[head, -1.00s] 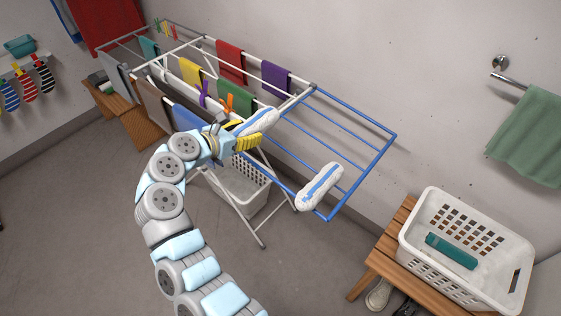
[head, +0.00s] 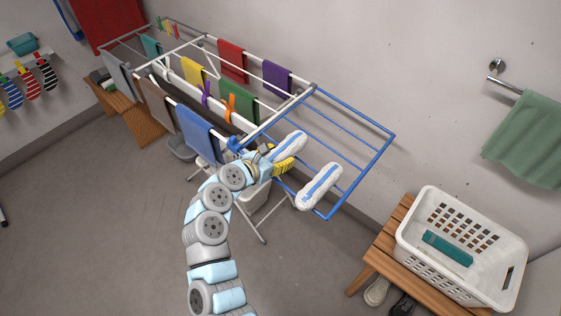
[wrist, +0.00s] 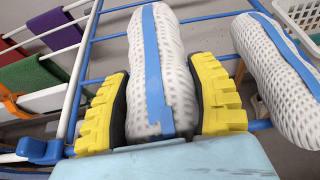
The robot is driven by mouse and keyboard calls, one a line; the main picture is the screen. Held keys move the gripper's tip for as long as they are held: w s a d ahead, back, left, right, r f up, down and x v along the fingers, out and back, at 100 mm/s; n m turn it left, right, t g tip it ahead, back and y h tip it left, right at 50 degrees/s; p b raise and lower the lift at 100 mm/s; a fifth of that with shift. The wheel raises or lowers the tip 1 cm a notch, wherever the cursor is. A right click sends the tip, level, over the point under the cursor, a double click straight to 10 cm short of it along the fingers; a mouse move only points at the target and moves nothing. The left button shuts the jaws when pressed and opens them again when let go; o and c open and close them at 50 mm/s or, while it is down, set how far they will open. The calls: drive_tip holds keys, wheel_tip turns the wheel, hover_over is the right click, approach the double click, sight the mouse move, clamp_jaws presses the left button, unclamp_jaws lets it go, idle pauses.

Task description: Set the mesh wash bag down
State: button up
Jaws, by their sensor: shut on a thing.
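A white mesh wash bag with a blue zip strip (wrist: 152,60) is between the two yellow pads of my gripper (wrist: 160,105), which is shut on it. In the head view the held bag (head: 290,146) is over the near edge of the blue wing of the drying rack (head: 350,117). I cannot tell whether it touches the bars. A second, similar mesh bag (head: 319,187) lies across the wing's near corner, to the right of the held one; it also shows at the right of the wrist view (wrist: 280,75).
Coloured cloths, including a blue one (head: 200,135), hang on the white part of the rack. A white laundry basket (head: 412,262) holding a teal object (head: 447,248) stands on a wooden bench (head: 370,268). The wing's far bars are clear.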

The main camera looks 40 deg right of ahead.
drive_tip(key=shift+s+d+f, duration=0.1)
drive_tip(key=shift+s+f, duration=0.05)
drive_tip(key=shift+f, duration=1.55)
drive_tip(key=shift+f, duration=0.15)
drive_tip(key=o, duration=1.2)
drive_tip(key=shift+r+p, duration=0.3)
drive_tip(key=shift+b+v, duration=1.2)
drive_tip(key=shift+v, duration=4.8)
